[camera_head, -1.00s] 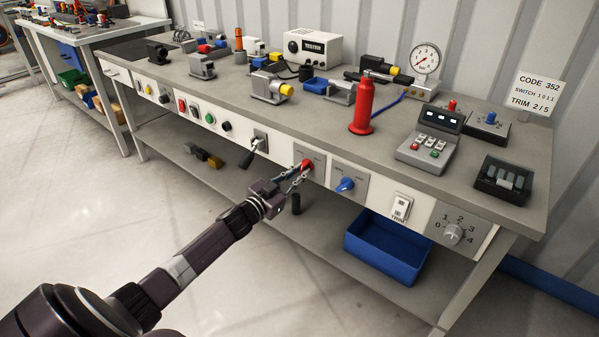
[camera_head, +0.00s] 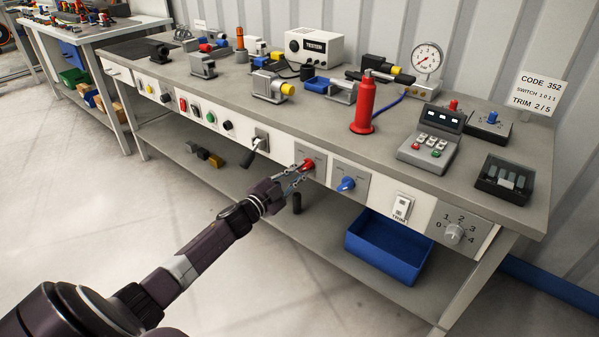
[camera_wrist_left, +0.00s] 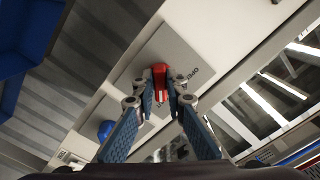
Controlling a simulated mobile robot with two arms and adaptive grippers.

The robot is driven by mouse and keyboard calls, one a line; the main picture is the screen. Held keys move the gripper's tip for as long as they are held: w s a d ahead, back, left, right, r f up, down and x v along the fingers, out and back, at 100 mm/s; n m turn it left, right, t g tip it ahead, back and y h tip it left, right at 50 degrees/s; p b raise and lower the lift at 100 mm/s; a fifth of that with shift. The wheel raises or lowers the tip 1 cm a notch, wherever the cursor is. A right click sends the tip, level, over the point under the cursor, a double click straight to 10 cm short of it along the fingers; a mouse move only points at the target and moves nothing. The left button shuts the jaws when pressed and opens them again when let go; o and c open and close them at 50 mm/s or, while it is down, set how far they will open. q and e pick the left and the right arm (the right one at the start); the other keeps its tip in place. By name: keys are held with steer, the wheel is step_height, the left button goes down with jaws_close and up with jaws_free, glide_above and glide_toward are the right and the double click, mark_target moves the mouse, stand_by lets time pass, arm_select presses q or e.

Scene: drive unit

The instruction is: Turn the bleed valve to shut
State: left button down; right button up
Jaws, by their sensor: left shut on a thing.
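A red valve handle (camera_head: 309,164) sits on a grey plate (camera_head: 318,160) on the front panel of the workbench. It also shows in the left wrist view (camera_wrist_left: 159,72), on its plate with small lettering, partly "OPEN". The full label is too small to read. My left gripper (camera_head: 298,174) reaches the handle from the front and is shut on it, with one finger on each side in the wrist view (camera_wrist_left: 162,91). The fingers hide part of the handle. My right gripper is not in view.
A blue knob (camera_head: 346,184) on its own plate is just right of the red handle. A black-handled lever (camera_head: 250,155) is to the left. A trim switch (camera_head: 401,207) and numbered dial (camera_head: 453,234) are further right. A blue bin (camera_head: 388,252) stands on the lower shelf.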

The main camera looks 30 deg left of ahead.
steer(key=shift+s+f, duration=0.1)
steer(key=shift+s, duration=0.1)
arm_select(q)
steer(key=c, duration=2)
jaws_free()
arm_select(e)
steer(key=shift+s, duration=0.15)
arm_select(q)
steer(key=shift+o, duration=0.2)
steer(key=shift+s, duration=0.3)
steer(key=s, duration=1.1)
steer(key=shift+s+a, duration=0.2)
steer(key=shift+a, duration=0.25)
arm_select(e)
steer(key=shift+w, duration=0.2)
